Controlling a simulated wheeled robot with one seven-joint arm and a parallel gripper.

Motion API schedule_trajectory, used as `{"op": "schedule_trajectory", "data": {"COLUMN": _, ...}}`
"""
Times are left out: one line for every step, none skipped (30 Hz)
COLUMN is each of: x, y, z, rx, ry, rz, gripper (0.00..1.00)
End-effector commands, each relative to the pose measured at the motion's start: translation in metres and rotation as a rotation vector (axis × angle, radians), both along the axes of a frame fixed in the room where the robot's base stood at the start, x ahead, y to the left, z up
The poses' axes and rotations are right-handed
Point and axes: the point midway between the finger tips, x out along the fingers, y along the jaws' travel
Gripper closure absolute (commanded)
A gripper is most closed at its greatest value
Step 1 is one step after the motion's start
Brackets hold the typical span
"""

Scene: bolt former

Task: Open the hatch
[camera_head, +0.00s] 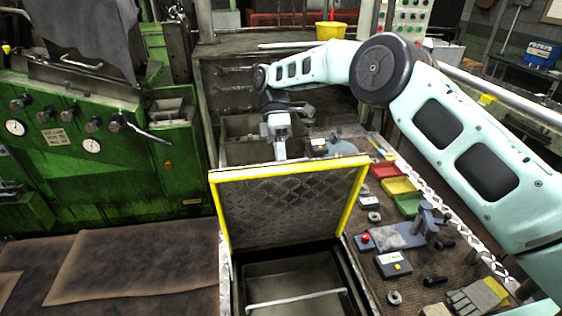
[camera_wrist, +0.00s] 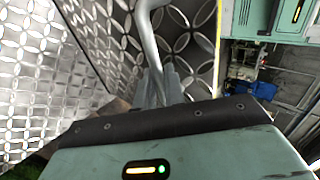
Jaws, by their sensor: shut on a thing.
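The hatch (camera_head: 285,215) is a diamond-plate panel with a yellow rim. In the head view it stands raised, close to upright, and the dark opening (camera_head: 290,272) in front of it is uncovered. My gripper (camera_head: 280,150) reaches down at the far side of the hatch's top edge, and its fingertips are hidden there. In the wrist view, the fingers (camera_wrist: 166,90) are shut on a curved grey metal handle (camera_wrist: 147,35). The patterned hatch plate (camera_wrist: 195,45) is close behind the handle.
A green machine (camera_head: 90,150) stands at the left. A workbench at the right carries red (camera_head: 384,171), yellow (camera_head: 398,186) and green (camera_head: 408,204) bins, a grey vise-like tool (camera_head: 405,236), and gloves (camera_head: 478,297). Brown mats (camera_head: 130,260) cover the floor at lower left.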

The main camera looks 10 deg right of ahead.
Motion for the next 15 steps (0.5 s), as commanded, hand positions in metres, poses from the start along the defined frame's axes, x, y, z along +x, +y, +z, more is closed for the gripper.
{"op": "schedule_trajectory", "data": {"x": 0.0010, "y": -0.0033, "z": -0.0104, "rx": -0.009, "ry": 0.000, "rz": -0.001, "gripper": 1.00}}
{"op": "schedule_trajectory", "data": {"x": 0.0010, "y": -0.0033, "z": -0.0104, "rx": -0.009, "ry": 0.000, "rz": -0.001, "gripper": 1.00}}
{"op": "schedule_trajectory", "data": {"x": 0.0010, "y": -0.0034, "z": -0.0104, "rx": -0.009, "ry": 0.000, "rz": -0.001, "gripper": 1.00}}
{"op": "schedule_trajectory", "data": {"x": 0.0010, "y": -0.0034, "z": -0.0104, "rx": -0.009, "ry": 0.000, "rz": -0.001, "gripper": 1.00}}
{"op": "schedule_trajectory", "data": {"x": 0.0010, "y": -0.0034, "z": -0.0104, "rx": -0.009, "ry": 0.001, "rz": -0.001, "gripper": 1.00}}
{"op": "schedule_trajectory", "data": {"x": 0.0010, "y": -0.0034, "z": -0.0104, "rx": -0.009, "ry": 0.001, "rz": -0.001, "gripper": 1.00}}
{"op": "schedule_trajectory", "data": {"x": 0.0010, "y": -0.0035, "z": -0.0104, "rx": -0.009, "ry": 0.001, "rz": -0.001, "gripper": 1.00}}
{"op": "schedule_trajectory", "data": {"x": 0.0010, "y": -0.0035, "z": -0.0104, "rx": -0.009, "ry": 0.001, "rz": -0.001, "gripper": 1.00}}
{"op": "schedule_trajectory", "data": {"x": 0.0010, "y": -0.0035, "z": -0.0104, "rx": -0.009, "ry": 0.001, "rz": -0.001, "gripper": 1.00}}
{"op": "schedule_trajectory", "data": {"x": 0.0010, "y": -0.0035, "z": -0.0104, "rx": -0.009, "ry": 0.001, "rz": -0.001, "gripper": 1.00}}
{"op": "schedule_trajectory", "data": {"x": 0.0011, "y": -0.0034, "z": -0.0105, "rx": -0.009, "ry": 0.000, "rz": -0.001, "gripper": 0.81}}
{"op": "schedule_trajectory", "data": {"x": 0.0010, "y": -0.0033, "z": -0.0104, "rx": -0.008, "ry": 0.001, "rz": -0.002, "gripper": 0.70}}
{"op": "schedule_trajectory", "data": {"x": 0.0010, "y": -0.0031, "z": -0.0100, "rx": -0.008, "ry": 0.001, "rz": -0.002, "gripper": 0.68}}
{"op": "schedule_trajectory", "data": {"x": 0.0010, "y": -0.0029, "z": -0.0094, "rx": -0.008, "ry": 0.001, "rz": -0.001, "gripper": 0.68}}
{"op": "schedule_trajectory", "data": {"x": 0.0010, "y": -0.0025, "z": -0.0086, "rx": -0.007, "ry": 0.000, "rz": -0.002, "gripper": 0.68}}
